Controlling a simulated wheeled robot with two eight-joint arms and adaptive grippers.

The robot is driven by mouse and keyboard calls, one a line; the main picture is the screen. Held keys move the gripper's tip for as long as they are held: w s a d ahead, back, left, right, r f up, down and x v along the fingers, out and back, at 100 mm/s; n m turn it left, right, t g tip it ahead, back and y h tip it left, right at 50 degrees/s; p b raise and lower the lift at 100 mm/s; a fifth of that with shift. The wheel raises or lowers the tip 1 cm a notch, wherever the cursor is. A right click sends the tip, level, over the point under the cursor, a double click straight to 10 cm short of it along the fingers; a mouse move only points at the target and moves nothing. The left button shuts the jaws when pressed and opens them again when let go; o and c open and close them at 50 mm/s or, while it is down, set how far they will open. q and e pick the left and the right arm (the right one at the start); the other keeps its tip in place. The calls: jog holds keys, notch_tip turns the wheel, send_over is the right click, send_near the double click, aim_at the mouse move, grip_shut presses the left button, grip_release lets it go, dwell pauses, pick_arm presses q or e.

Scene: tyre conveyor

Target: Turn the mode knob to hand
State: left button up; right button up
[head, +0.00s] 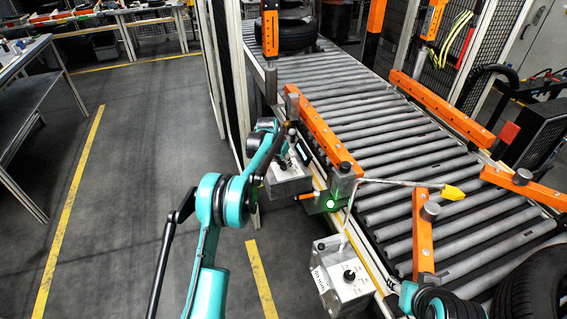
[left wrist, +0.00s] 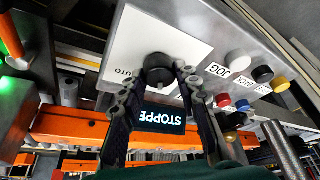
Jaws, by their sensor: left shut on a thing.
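The mode knob (left wrist: 158,68) is a black round knob on a white plate of a grey control box (left wrist: 240,50). An AUTO label shows beside it at the left in the left wrist view. My left gripper (left wrist: 157,82) has its two dark fingers on either side of the knob, shut on it. The fingers hide part of the knob and its plate, and I cannot tell which way the knob points. In the head view my left gripper (head: 292,153) is at the grey box (head: 288,181) beside the conveyor; the knob is hidden there. My right gripper does not show.
A display reading STOPPE (left wrist: 160,117) lies by the knob, with coloured buttons (left wrist: 242,105) and a JOG label nearby. The roller conveyor (head: 370,130) has orange guides and carries a tyre (head: 287,38). A second knob box (head: 343,283) stands nearer. Open floor (head: 130,150) lies left.

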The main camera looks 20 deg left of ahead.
pick_arm(q)
jog(key=m+h, duration=0.1)
jog(key=m, duration=0.1)
jog(key=m+g, duration=0.1)
jog(key=m, duration=0.2)
jog(key=shift+w+a+h+p, duration=0.1)
jog(key=shift+a+h+p, duration=0.05)
jog(key=shift+h+p, duration=0.2)
jog(key=shift+m, duration=0.4)
jog(key=o, duration=1.2)
jog(key=shift+c, duration=0.2)
jog(key=v, duration=1.2)
jog(key=shift+a+f, duration=0.1)
